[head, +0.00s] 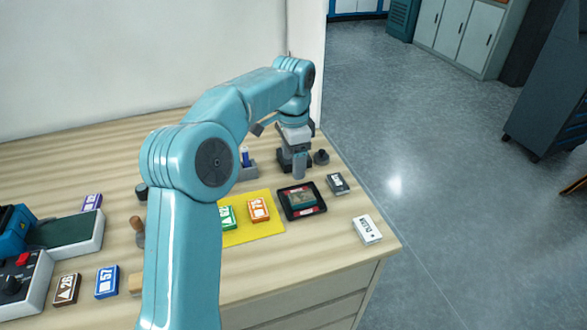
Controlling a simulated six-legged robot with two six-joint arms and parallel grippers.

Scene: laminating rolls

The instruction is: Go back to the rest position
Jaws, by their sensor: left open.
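My left arm is teal and rises from the bottom of the head view, bending over the wooden table (290,268). My left gripper (295,160) is open and points down near the table's right back edge. A grey upright piece (299,168) shows at its fingers; I cannot tell if it is a finger or a separate object. A small dark round object (321,157) stands just right of the gripper. My right gripper is not in view.
A black tray (318,213) with a red-edged dark block stands in front of the gripper. The yellow mat (262,232) holds green and orange boxes. A dark box (338,184) and white box (367,229) lie right. Machines and several small boxes are left.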

